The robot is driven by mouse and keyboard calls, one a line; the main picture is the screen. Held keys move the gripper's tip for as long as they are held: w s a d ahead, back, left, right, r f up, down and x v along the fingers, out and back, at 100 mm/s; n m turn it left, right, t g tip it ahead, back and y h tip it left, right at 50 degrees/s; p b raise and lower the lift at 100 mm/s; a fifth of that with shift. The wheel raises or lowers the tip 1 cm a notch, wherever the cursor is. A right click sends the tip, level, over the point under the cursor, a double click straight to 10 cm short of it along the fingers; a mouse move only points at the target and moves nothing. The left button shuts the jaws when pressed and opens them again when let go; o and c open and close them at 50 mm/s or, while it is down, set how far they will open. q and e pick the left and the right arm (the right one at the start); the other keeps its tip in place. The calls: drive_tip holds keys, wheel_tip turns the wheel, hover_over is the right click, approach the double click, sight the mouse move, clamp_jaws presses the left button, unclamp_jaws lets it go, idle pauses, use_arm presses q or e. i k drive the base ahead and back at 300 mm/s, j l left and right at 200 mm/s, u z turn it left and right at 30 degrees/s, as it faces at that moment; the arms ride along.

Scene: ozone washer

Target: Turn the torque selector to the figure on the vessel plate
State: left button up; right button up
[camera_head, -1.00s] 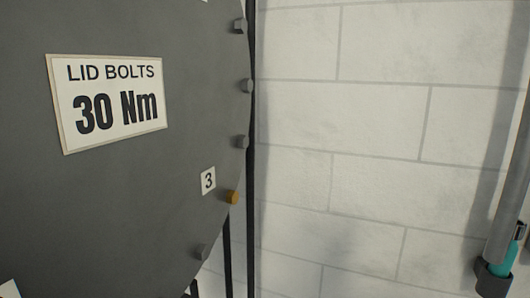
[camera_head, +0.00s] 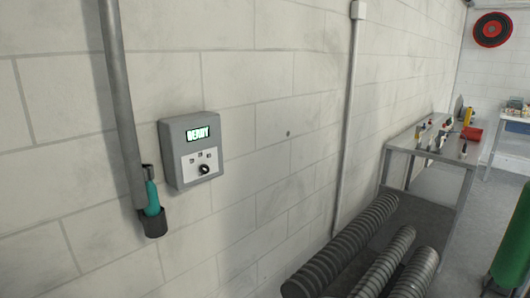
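A grey control box (camera_head: 191,150) is fixed to the block wall left of centre. It has a lit display (camera_head: 198,135) with a word that looks like READY. Below it is a white panel with a black round knob (camera_head: 204,170) and small marks around it, too small to read. A teal-handled tool (camera_head: 152,196) stands in a dark holder (camera_head: 153,222) left of the box, beneath a grey pipe. The vessel and its plate are out of view now; the earlier frame shows the plate reading LID BOLTS 30 Nm. Neither of my grippers is in view.
A grey vertical pipe (camera_head: 120,95) runs down the wall by the holder. Ribbed dark cylinders (camera_head: 345,245) lie low at the right. A metal bench (camera_head: 425,150) with tools and a red bin stands behind them. A green cylinder (camera_head: 513,245) is at the right edge.

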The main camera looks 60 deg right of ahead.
sight(204, 169)
drive_tip(key=z, duration=1.5)
